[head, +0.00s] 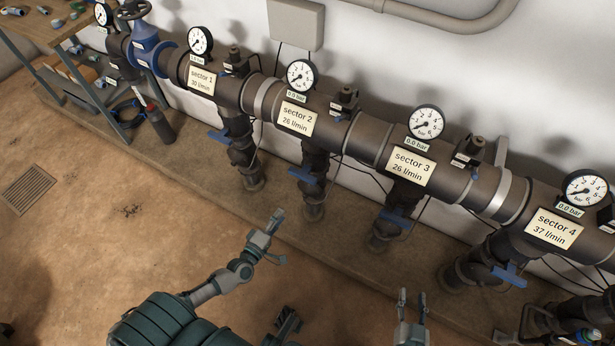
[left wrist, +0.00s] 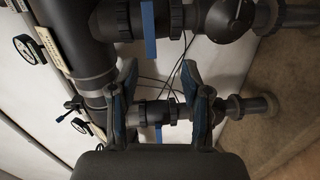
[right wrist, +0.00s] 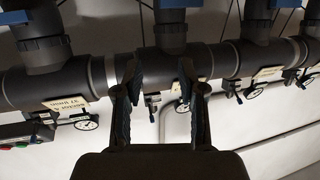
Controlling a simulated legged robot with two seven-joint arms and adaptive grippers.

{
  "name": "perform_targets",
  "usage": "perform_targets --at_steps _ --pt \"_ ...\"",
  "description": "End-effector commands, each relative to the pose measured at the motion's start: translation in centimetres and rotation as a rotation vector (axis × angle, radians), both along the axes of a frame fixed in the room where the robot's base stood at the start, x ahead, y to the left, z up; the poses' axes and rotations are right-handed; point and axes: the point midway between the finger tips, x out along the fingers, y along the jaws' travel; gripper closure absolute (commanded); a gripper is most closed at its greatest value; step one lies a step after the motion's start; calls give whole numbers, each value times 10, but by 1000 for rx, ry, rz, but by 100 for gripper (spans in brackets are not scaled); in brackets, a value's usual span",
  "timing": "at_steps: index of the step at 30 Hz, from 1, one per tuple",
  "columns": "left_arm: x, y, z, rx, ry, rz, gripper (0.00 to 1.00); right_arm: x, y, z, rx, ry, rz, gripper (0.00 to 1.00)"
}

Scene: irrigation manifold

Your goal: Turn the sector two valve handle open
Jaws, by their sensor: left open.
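The sector 2 valve handle (head: 304,175) is a blue lever set across the dark downpipe below the yellow "sector 2" label (head: 296,118). Its gauge (head: 301,75) has a 0.0 bar tag. My left gripper (head: 279,237) is open and empty, in front of and below this handle, apart from it. In the left wrist view, one blue handle (left wrist: 158,133) shows between the open fingers and another (left wrist: 149,28) above them; I cannot tell which sectors they belong to. My right gripper (head: 412,296) is open and empty in the lower right, below the sector 3 handle (head: 397,219).
The thick main pipe (head: 365,139) runs along the wall. The sector 1 handle (head: 218,136) and sector 4 handle (head: 510,275) flank the middle ones. Thin black cables hang between downpipes. A workbench (head: 52,40) stands at the far left. The floor in front is mostly clear.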

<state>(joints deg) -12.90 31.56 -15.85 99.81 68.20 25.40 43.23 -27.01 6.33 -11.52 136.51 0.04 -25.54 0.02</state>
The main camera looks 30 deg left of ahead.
Motion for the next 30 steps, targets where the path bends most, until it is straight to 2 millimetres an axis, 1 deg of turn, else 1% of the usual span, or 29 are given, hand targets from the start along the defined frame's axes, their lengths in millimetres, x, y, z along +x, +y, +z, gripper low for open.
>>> perform_targets --at_steps 3,5,8,11,21,24,27,30 --pt "5 8 8 -80 -36 35 52 -1 -1 19 17 -53 0 60" --pt "10 9 11 -91 -43 40 52 0 -1 25 21 -68 0 60" --pt "22 9 12 -93 -46 42 52 1 1 29 26 -90 1 60" --pt "42 9 12 -93 -45 42 52 3 2 33 36 -128 1 60" --pt "123 10 9 -91 -42 41 52 8 8 59 92 -317 4 60" --pt "143 9 8 -88 -40 40 52 8 9 68 112 -382 3 60" --pt "159 9 9 -89 -40 40 52 7 10 76 130 -438 3 60" --pt "170 9 9 -88 -40 40 52 6 10 83 143 -483 4 60"
